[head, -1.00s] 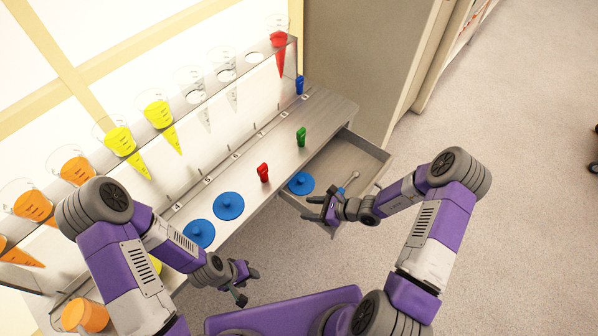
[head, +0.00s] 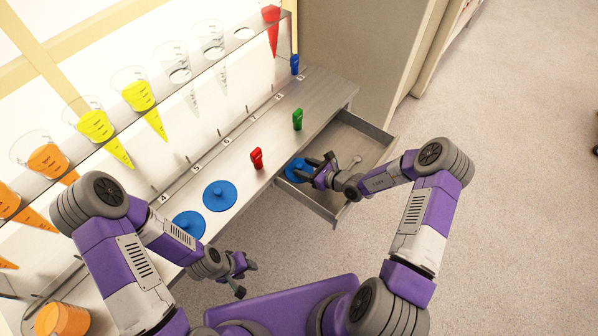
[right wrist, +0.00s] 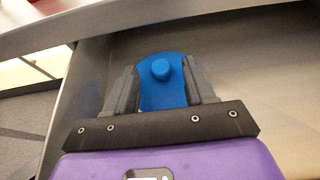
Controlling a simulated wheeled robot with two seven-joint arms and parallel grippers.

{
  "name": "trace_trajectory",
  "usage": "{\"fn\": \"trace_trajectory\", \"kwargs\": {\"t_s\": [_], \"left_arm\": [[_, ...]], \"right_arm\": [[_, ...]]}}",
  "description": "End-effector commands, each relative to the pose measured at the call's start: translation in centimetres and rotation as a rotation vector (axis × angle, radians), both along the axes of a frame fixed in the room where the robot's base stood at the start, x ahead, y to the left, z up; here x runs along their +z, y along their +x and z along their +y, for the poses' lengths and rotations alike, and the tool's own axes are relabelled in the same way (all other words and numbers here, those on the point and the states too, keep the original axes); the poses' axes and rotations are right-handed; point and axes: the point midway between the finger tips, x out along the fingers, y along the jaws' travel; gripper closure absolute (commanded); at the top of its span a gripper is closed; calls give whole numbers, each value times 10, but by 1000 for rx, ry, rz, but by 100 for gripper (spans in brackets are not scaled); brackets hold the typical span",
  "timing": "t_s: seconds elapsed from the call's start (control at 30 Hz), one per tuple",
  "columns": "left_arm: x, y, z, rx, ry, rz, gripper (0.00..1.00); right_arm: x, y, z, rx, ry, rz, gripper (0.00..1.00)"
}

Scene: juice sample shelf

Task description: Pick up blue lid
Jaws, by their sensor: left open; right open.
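A blue lid (head: 296,169) with a round knob lies in the open drawer (head: 343,218). In the right wrist view the blue lid (right wrist: 161,88) shows between the two fingers of my right gripper (right wrist: 162,84), knob facing the camera. My right gripper (head: 322,166) is open over the lid's right side; whether the fingers touch it I cannot tell. Two more blue lids lie on the counter: one (head: 220,196) nearer the middle and one (head: 188,228) partly behind my left arm. My left gripper (head: 246,274) is open and empty, in front of the counter edge.
A red clip-like piece (head: 257,158), a green one (head: 298,119) and a blue one (head: 295,65) stand on the counter (head: 268,135). A rack of cones (head: 150,92) runs behind. An orange cup (head: 62,320) stands front left.

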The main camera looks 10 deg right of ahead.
Motion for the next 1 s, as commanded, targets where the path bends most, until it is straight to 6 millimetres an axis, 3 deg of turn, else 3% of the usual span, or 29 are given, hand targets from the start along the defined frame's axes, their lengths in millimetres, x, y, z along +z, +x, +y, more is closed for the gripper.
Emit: {"fn": "trace_trajectory", "kwargs": {"t_s": [0.3, 0.6, 0.67, 1.0], "left_arm": [[-3, 0, 0, 0, 0, 0, 57], [-3, 0, 0, 0, 0, 0, 57], [-4, 0, 0, 0, 0, 0, 57], [-2, 0, 0, 0, 0, 0, 57]], "right_arm": [[-3, 8, 6, 0, -1, 1, 48], [-3, 8, 6, 0, -1, -1, 94], [-3, 8, 6, 0, -1, -1, 100], [0, 8, 6, 0, -1, -1, 100]]}}
